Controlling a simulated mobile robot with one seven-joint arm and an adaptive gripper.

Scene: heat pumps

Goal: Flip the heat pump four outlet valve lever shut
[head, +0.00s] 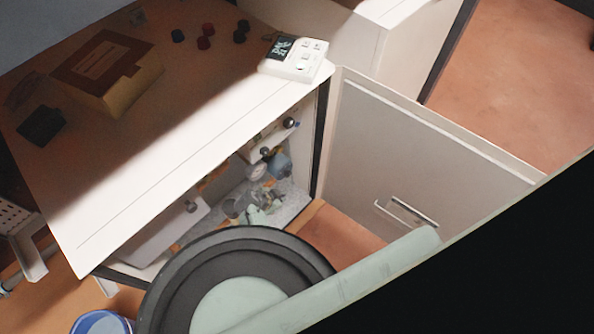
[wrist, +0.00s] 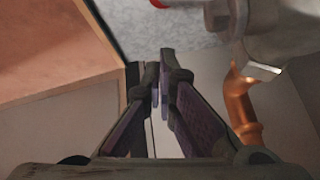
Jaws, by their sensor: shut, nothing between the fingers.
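An open white heat pump cabinet (head: 200,120) stands in the middle of the head view. Pipes and fittings (head: 262,175) show inside; I cannot read which unit it is or pick out the outlet lever there. In the wrist view, my gripper (wrist: 158,72) is shut and empty, its two dark fingertips close together. A small red piece (wrist: 158,3), possibly a valve lever, is cut off at the top edge, beyond and apart from the fingertips. A grey metal body (wrist: 285,30) and a copper pipe (wrist: 240,95) are to the right of the fingers.
The open cabinet door (head: 400,150) with a recessed handle stands to the right. A controller (head: 295,57), a yellow box (head: 108,75) and several small dark and red caps lie on the cabinet top. A blue bucket (head: 102,322) is at the bottom left.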

